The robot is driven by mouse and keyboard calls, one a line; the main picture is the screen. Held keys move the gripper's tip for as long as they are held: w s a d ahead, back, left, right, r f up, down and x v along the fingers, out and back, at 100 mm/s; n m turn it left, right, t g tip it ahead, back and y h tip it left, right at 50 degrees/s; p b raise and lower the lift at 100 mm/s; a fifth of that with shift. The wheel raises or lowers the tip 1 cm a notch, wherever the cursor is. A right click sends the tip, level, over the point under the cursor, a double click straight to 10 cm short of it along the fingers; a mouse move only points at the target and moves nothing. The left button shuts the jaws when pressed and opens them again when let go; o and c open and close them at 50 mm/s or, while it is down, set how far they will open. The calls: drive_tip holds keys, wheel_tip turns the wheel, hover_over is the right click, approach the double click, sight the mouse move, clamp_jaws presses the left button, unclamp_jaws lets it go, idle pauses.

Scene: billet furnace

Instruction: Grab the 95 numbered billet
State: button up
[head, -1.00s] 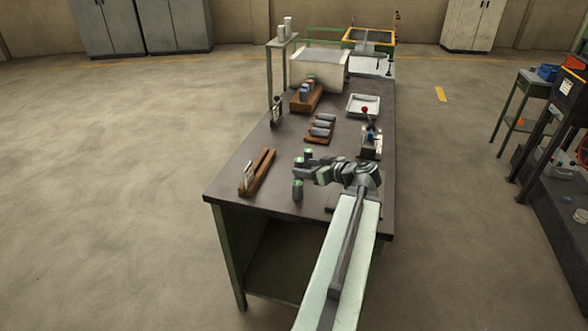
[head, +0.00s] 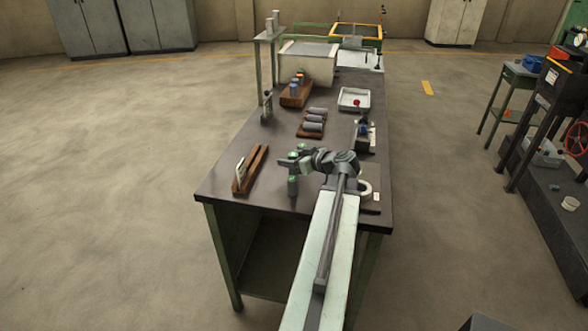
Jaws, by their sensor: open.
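Several grey cylindrical billets (head: 313,119) lie side by side on a low wooden rack (head: 303,133) in the middle of the bench. Other small cylinders (head: 295,86) with coloured marks stand in a wooden block (head: 290,99) behind them. No number can be read on any billet, so I cannot tell which is 95. My gripper (head: 291,171) is above the near part of the bench, on the near side of the billet rack. Its green-tipped fingers are apart and nothing shows between them.
A slotted wooden block (head: 252,171) holding a pale plate is left of my gripper. A small fixture (head: 364,134) and a white tray (head: 346,98) stand to the right. A box-shaped furnace (head: 306,66) stands at the back. The dark bench top (head: 228,178) has bare room around these things.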

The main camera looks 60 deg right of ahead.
drive_tip(key=x, duration=0.2)
drive_tip(key=shift+w+d+f, duration=0.1)
drive_tip(key=shift+w+f, duration=0.05)
drive_tip(key=shift+w, duration=0.05)
clamp_jaws()
idle(1.2)
